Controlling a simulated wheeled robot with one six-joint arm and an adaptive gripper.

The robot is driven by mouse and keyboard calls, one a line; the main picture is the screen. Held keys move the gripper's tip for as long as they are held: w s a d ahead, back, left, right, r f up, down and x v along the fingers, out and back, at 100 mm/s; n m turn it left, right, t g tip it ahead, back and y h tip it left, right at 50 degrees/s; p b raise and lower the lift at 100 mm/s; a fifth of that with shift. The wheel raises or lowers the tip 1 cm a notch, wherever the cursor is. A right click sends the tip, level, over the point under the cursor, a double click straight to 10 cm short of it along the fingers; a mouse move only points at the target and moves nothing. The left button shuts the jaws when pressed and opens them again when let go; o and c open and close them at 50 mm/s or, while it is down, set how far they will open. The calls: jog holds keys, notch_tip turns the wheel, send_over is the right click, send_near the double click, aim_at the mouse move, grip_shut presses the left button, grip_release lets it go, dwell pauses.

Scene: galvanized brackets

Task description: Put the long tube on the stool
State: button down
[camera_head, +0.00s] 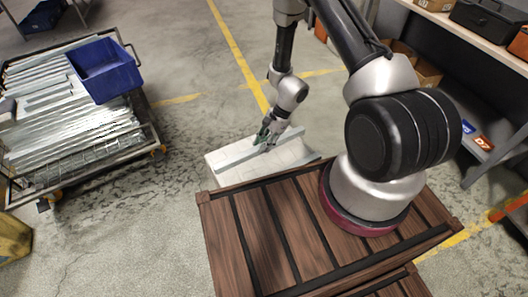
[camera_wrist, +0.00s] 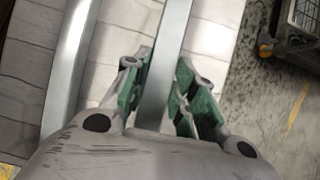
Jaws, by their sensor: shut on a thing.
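My gripper (camera_head: 265,137) is shut on a long grey metal tube (camera_head: 237,157), its green pads on either side of the tube. The held tube also shows in the wrist view (camera_wrist: 172,35), running up between the fingers (camera_wrist: 164,88). It is over the pale, slatted top of the stool (camera_head: 222,178); I cannot tell whether it touches. A second metal piece (camera_wrist: 69,75) lies to the left in the wrist view, roughly parallel and apart from the held one. The near part of the stool is hidden behind my brown slatted deck.
A wire cart (camera_head: 150,130) with many metal lengths (camera_head: 50,85) and a blue bin (camera_head: 103,68) stands at the left. Shelving (camera_head: 480,40) with boxes is at the right. The floor between cart and stool is clear.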

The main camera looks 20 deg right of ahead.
jog(key=shift+f, duration=1.95)
jog(key=c, duration=1.2)
grip_release()
jog(key=shift+f, duration=0.1)
jog(key=shift+o, duration=0.2)
